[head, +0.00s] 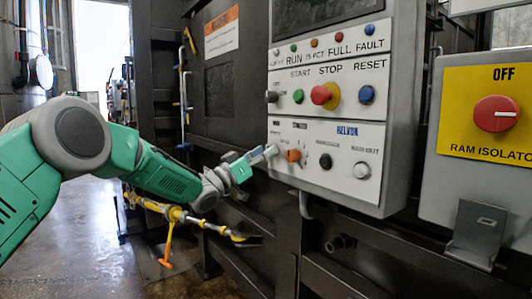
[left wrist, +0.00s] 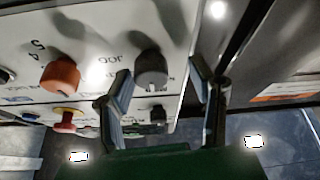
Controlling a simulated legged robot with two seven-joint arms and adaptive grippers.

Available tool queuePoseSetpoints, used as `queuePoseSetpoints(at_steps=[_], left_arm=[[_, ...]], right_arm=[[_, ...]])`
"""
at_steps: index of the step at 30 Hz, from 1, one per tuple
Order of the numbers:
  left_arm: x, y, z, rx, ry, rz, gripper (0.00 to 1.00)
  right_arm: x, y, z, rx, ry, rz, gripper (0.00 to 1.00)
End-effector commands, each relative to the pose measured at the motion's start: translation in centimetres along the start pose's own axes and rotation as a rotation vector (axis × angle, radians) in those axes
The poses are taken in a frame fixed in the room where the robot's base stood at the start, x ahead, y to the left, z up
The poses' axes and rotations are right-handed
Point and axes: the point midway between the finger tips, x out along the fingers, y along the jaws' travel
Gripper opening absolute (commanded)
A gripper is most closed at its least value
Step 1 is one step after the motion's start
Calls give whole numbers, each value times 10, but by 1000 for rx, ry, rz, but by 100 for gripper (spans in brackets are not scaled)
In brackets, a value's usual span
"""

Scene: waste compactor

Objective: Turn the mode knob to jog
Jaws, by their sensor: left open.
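The mode knob (left wrist: 151,68) is a dark grey round knob on the white control panel (head: 340,190). In the left wrist view, which looks upside down, the word JOG shows beside it. Which way its pointer faces I cannot tell. My left gripper (head: 262,157) reaches the panel's lower left part in the head view and hides most of the knob there. In the left wrist view the fingers of the gripper (left wrist: 160,75) are open, one on each side of the knob. Gaps seem to remain, but contact is unclear. My right gripper is not in view.
An orange knob (head: 292,155) sits close beside the mode knob, also seen in the left wrist view (left wrist: 60,74). A black knob (head: 325,161) and a white button (head: 361,170) are further right. Above is a red stop button (head: 321,95). A red isolator switch (head: 495,114) stands right.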

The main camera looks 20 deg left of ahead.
Motion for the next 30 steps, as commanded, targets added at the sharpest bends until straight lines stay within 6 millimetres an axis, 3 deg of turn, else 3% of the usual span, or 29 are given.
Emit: queuePoseSetpoints(at_steps=[10,15,30], left_arm=[[7,3,0,1,-1,1,49],[5,2,0,0,0,2,0],[3,1,2,84,-6,35,0]], right_arm=[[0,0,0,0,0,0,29],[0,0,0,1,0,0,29],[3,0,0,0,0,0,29]])
